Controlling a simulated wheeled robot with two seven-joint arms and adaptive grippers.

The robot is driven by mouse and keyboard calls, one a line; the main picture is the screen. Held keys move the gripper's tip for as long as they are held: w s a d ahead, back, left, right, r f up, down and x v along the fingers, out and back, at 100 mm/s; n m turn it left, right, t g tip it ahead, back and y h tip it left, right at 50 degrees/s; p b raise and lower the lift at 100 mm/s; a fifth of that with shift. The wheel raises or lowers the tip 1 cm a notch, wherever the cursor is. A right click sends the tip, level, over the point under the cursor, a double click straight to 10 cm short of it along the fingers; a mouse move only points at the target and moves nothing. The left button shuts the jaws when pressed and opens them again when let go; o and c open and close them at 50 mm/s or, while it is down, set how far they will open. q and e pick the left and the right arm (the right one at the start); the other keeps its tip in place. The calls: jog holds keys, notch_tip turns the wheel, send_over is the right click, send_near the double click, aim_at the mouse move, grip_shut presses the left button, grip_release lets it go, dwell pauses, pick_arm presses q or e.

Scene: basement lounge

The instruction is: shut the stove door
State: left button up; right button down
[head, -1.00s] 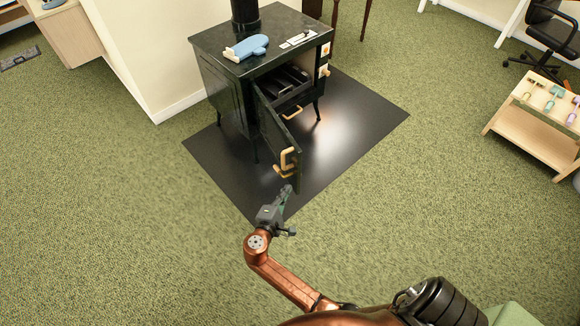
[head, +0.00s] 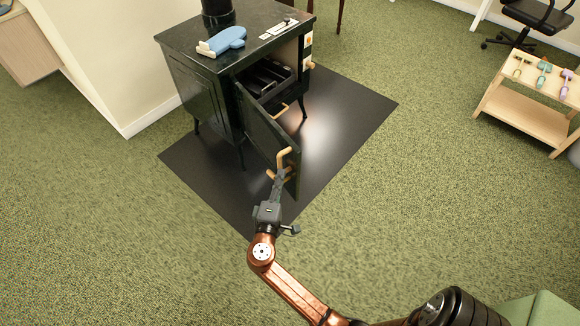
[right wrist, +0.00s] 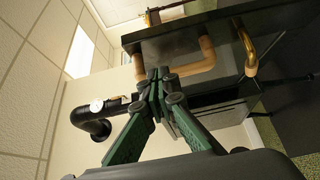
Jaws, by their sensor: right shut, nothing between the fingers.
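The dark green stove (head: 205,95) stands on a black floor mat, with its door (head: 262,128) standing open toward me, hinged at the left of the opening. A wooden handle (head: 284,158) is at the door's free edge. My right gripper (head: 279,180) is shut and empty, its tips at the lower part of the handle; I cannot tell if they touch. In the right wrist view its closed fingers (right wrist: 160,76) point up beside the wooden handle (right wrist: 197,68) and the dark door edge (right wrist: 170,42). My left gripper is out of view.
The mat (head: 345,125) is clear right of the door. A low wooden stand (head: 525,107) with tools is at the right. Green carpet lies open around.

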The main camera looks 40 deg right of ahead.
aim_at(294, 158)
jog(key=d+b, duration=0.1)
jog(key=d, duration=0.3)
jog(key=shift+d+f, duration=0.15)
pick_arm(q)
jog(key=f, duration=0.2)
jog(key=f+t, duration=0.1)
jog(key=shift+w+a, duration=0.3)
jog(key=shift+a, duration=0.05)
pick_arm(e)
jog(key=shift+d, duration=0.25)
